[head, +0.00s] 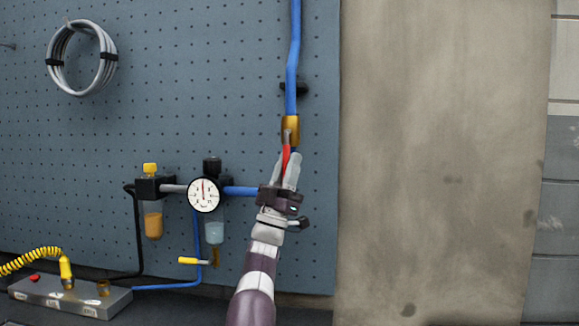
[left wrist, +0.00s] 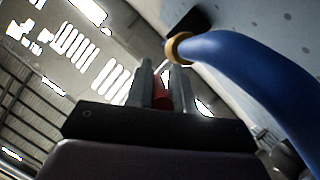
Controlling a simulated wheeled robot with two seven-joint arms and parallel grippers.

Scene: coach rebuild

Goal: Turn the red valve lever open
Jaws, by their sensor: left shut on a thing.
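The red valve lever (head: 286,157) hangs down from a brass valve (head: 291,130) on the vertical blue pipe in the head view. My left gripper (head: 290,170) is shut on the lever, with its fingers pointing up around the lever's lower part. In the left wrist view, the red lever (left wrist: 163,98) shows between the two grey fingers of my left gripper (left wrist: 162,85). The brass valve body is mostly hidden there. My right gripper is in neither view.
A pressure gauge (head: 203,195) and a filter bowl (head: 153,223) are mounted left of my gripper. The blue pipe (left wrist: 235,65) passes close beside my fingers. A yellow-handled lever (head: 188,261) sits lower left, and a grey manifold block (head: 70,297) lies at bottom left. The wall at right is bare.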

